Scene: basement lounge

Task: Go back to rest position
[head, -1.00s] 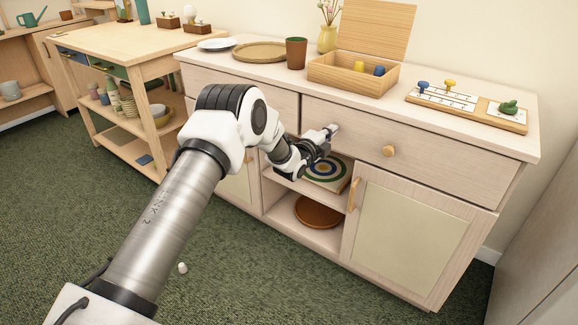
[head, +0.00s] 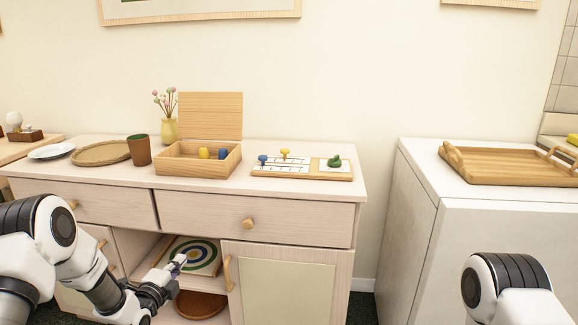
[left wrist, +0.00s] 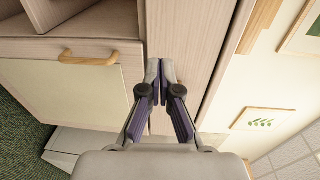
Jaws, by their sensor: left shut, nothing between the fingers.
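My left gripper (head: 174,266) is in front of the sideboard (head: 297,210), near its open middle shelf, in the head view. The left wrist view shows its two fingers (left wrist: 160,72) closed together with nothing between them, against the pale wood of the sideboard. My right arm comes in at the lower right of the head view, but its gripper is out of the picture.
The sideboard top holds an open wooden box (head: 196,164), a peg board (head: 302,170), a round tray (head: 101,153), a cup (head: 139,150) and a vase (head: 169,129). A pale cabinet (head: 500,250) with a wooden tray (head: 512,181) stands at the right.

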